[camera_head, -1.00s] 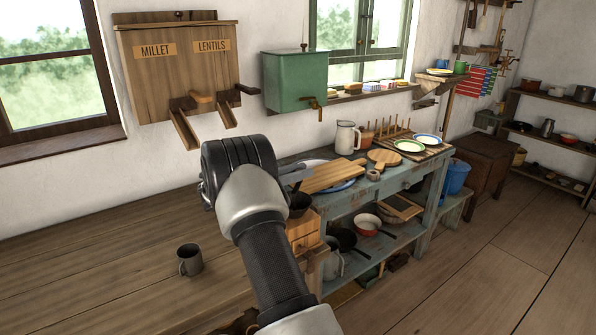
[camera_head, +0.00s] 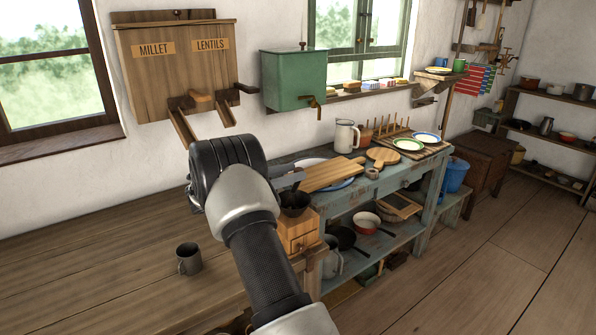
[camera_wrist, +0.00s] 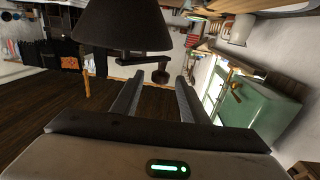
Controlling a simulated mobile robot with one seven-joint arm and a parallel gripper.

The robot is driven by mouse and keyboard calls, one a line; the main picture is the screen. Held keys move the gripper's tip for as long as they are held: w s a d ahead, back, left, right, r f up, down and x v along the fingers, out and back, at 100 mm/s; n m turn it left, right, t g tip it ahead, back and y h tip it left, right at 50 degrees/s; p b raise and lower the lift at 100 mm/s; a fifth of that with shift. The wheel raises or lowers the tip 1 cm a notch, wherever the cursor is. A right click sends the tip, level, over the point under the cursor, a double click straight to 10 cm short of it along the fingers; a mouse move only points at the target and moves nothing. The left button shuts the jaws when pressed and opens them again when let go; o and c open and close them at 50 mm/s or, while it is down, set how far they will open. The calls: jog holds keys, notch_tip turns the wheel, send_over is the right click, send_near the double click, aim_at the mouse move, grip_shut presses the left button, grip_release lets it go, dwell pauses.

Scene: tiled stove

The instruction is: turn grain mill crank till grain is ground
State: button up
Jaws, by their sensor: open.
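The grain mill (camera_head: 300,231) is a small wooden box with a drawer, standing at the right end of the wooden table. Its dark bowl-shaped hopper (camera_head: 294,203) sits on top. In the wrist view a dark cone (camera_wrist: 123,28), apparently the hopper, fills the upper left. A thin crank arm (camera_wrist: 133,60) with a round dark knob (camera_wrist: 160,75) shows below it. My gripper (camera_head: 290,178) is open just above and behind the hopper. In the wrist view its two fingers (camera_wrist: 158,85) point toward the knob, which appears between their tips; contact cannot be told.
A grey mug (camera_head: 189,259) stands on the wooden table (camera_head: 90,275). The blue workbench (camera_head: 400,185) beyond holds a cutting board (camera_head: 330,174), plates and a jug (camera_head: 346,136). A millet and lentils dispenser (camera_head: 178,70) and a green tank (camera_head: 292,80) hang on the wall.

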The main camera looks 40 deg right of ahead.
jog(key=w+a, duration=0.1)
jog(key=a, duration=1.3)
jog(key=shift+w+a+p, duration=0.15)
jog(key=shift+w+p, duration=0.15)
jog(key=shift+p, duration=0.1)
jog(key=shift+o, duration=0.3)
